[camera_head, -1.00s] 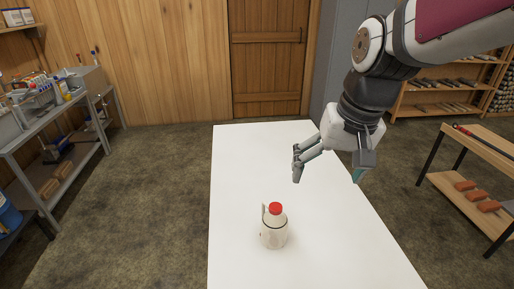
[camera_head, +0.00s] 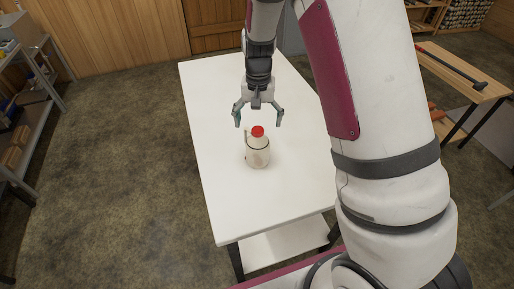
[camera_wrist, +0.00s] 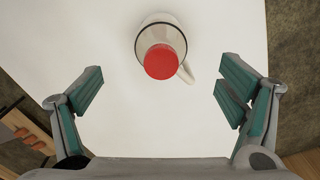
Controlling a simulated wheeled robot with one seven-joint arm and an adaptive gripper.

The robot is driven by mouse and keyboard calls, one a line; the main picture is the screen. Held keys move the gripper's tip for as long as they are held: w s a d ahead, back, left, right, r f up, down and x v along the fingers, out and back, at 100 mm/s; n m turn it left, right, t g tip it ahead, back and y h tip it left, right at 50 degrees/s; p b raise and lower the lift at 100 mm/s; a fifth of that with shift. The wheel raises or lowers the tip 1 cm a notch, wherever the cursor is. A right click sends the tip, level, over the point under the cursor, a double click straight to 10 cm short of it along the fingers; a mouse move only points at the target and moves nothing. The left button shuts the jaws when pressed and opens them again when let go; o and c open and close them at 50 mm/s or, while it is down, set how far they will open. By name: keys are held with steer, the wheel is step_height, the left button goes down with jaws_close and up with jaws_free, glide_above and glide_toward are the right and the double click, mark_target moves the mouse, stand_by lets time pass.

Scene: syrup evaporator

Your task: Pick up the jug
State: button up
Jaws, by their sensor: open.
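The jug (camera_head: 257,153) is a cream bottle with a red cap and a small handle, standing upright on the white table (camera_head: 222,185). My gripper (camera_head: 259,118) is open and empty, just behind and above the jug in the head view, its fingers spread wider than the cap. In the wrist view, the jug (camera_wrist: 161,48) is seen from above, its red cap hiding much of its body. Its handle (camera_wrist: 186,73) points to the lower right. The open fingers of my gripper (camera_wrist: 162,95) lie on either side, below the jug in the picture, not touching it.
The white table is otherwise bare around the jug. A wooden bench (camera_head: 462,72) with a long dark tool (camera_head: 450,65) stands at the right. A grey shelf unit (camera_head: 35,110) stands at the left. A wooden door (camera_head: 215,28) is at the back.

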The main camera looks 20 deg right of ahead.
mark_target(258, 143)
steer(key=f+p, duration=0.1)
steer(key=f, duration=0.9)
steer(key=shift+w+f, duration=0.2)
steer(key=shift+c, duration=0.5)
steer(key=c, duration=1.1)
